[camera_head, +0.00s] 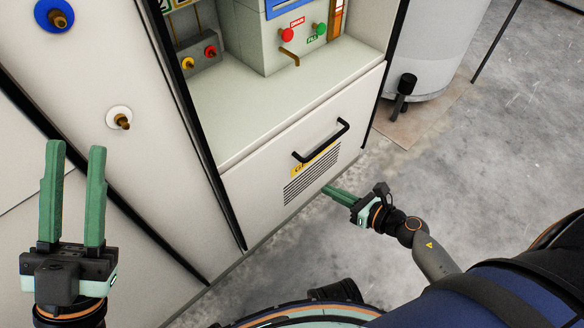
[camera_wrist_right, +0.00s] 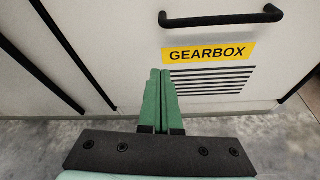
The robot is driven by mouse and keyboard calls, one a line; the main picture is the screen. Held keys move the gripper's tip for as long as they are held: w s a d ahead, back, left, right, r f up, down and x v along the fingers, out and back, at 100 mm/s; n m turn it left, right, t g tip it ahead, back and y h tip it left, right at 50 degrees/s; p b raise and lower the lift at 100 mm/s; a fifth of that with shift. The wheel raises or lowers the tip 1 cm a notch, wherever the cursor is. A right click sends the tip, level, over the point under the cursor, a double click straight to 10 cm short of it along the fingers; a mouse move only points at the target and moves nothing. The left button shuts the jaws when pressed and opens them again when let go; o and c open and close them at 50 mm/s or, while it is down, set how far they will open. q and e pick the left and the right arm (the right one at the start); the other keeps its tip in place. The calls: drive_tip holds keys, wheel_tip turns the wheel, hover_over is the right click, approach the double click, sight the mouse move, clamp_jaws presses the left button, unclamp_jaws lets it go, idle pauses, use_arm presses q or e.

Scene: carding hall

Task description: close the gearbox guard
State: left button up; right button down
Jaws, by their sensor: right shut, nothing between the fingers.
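The gearbox guard (camera_head: 260,172) is a pale upright panel with a black bar handle (camera_head: 322,142), a yellow label and dark vent slots. I see no clear gap along its top edge; its exact seating is hard to tell. The right wrist view shows the guard (camera_wrist_right: 285,75) with its GEARBOX label (camera_wrist_right: 208,53) and the handle (camera_wrist_right: 221,17) above. My right gripper (camera_head: 326,189) is shut and empty, low by the guard's lower right edge, below the handle and apart from it. My left gripper (camera_head: 77,148) is open and empty at the left, in front of pale cabinet panels.
A shelf (camera_head: 285,98) above the guard carries a grey control box (camera_head: 297,43) with red and green knobs. A pale drum (camera_head: 440,45) stands at the back right. Blue and white discs with brass knobs sit on the left panels. Concrete floor (camera_head: 500,130) is open at the right.

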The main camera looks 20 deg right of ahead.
sight(292, 161)
drive_tip(key=b+x, duration=0.2)
drive_tip(key=x, duration=0.7)
drive_tip(key=shift+w+a+f, duration=0.15)
drive_tip(key=shift+w+f, duration=0.1)
drive_tip(key=shift+f, duration=0.05)
drive_tip(key=r, duration=0.3)
drive_tip(key=shift+w, duration=0.3)
drive_tip(key=shift+d+r, duration=0.25)
drive_tip(key=shift+r, duration=0.25)
